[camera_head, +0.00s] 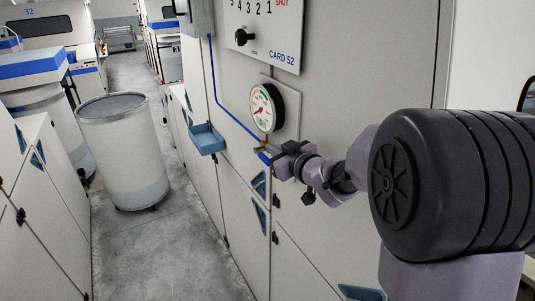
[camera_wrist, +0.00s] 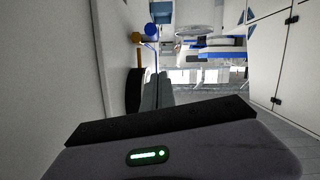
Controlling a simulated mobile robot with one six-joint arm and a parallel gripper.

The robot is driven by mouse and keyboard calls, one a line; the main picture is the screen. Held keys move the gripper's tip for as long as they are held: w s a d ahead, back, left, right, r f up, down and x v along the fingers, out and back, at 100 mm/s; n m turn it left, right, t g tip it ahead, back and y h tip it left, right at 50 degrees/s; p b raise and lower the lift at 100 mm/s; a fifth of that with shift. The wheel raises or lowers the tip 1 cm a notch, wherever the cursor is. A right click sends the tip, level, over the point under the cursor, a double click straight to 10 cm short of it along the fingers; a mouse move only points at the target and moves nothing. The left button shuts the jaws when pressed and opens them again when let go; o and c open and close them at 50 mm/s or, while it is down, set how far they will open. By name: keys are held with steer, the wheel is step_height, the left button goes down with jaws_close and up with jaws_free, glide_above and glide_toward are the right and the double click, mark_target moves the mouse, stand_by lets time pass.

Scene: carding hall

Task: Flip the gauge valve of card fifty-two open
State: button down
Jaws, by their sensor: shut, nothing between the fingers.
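Below the gauge is a small brass valve (camera_head: 262,147) with a blue lever (camera_head: 264,158), partly hidden by my gripper. In the wrist view the gauge (camera_wrist: 132,92) is a dark disc seen edge-on. The brass fitting (camera_wrist: 137,38) and blue lever end (camera_wrist: 151,29) show beyond the fingertips. My gripper (camera_head: 277,150) is shut and empty, close to the valve on its right. Its fingers (camera_wrist: 157,76) point toward the lever; I cannot tell whether they touch it.
A blue tray (camera_head: 207,139) juts from the machine left of the gauge. A black knob (camera_head: 244,38) sits on the panel above. A large white can (camera_head: 124,150) stands in the aisle. Bare floor (camera_head: 185,240) lies between it and the machine.

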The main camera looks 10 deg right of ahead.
steer(key=p, duration=0.1)
glide_above(263, 157)
steer(key=s, duration=0.3)
steer(key=f, duration=0.2)
steer(key=shift+w+d+f, duration=0.15)
steer(key=shift+f, duration=0.4)
steer(key=shift+w+d+f, duration=0.1)
steer(key=shift+d+f, duration=0.05)
steer(key=shift+f, duration=0.35)
steer(key=shift+d+f, duration=0.15)
steer(key=shift+f, duration=0.4)
